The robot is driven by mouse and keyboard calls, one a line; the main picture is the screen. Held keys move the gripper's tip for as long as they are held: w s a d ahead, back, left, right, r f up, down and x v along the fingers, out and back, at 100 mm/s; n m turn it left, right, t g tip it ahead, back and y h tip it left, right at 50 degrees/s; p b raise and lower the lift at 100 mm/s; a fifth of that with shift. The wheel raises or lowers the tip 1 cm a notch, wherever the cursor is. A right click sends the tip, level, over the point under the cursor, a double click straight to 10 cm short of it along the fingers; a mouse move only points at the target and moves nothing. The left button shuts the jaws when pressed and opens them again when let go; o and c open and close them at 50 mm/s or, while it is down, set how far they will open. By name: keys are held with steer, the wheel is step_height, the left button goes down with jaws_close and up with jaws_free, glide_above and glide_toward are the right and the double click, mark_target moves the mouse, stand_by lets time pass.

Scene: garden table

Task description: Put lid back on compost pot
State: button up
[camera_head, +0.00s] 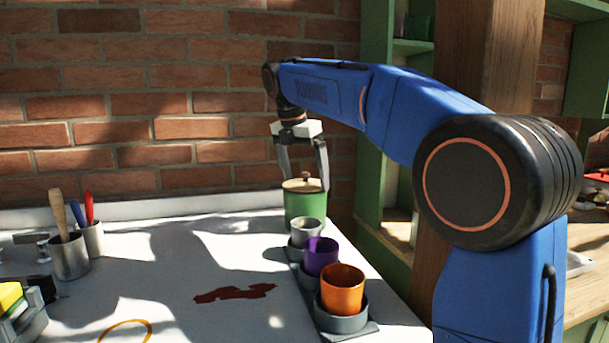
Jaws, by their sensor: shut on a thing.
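The compost pot (305,207) is green and stands upright at the far right of the white table, near the brick wall. The pale lid (302,186) with a small brown knob is level over the pot's mouth. I see no gap between lid and pot, but cannot tell from here whether it is fully seated. My gripper (305,183) points down from above, its two fingers on either side of the lid, shut on it. The fingertips partly cover the lid's edge.
A grey cup (307,232), a purple cup (321,256) and an orange cup (342,288) stand in a row in front of the pot. Holders with brushes (68,255) stand at left. A dark red patch (235,293) lies mid-table. Green shelving (378,150) rises at right.

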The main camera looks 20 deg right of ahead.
mark_target(296, 186)
steer(key=shift+f, duration=0.2)
steer(key=o, duration=0.9)
steer(key=shift+f, duration=0.1)
steer(key=shift+r, duration=0.55)
steer(key=v, duration=1.1)
steer(key=shift+a+r, duration=0.1)
steer(key=shift+r, duration=0.3)
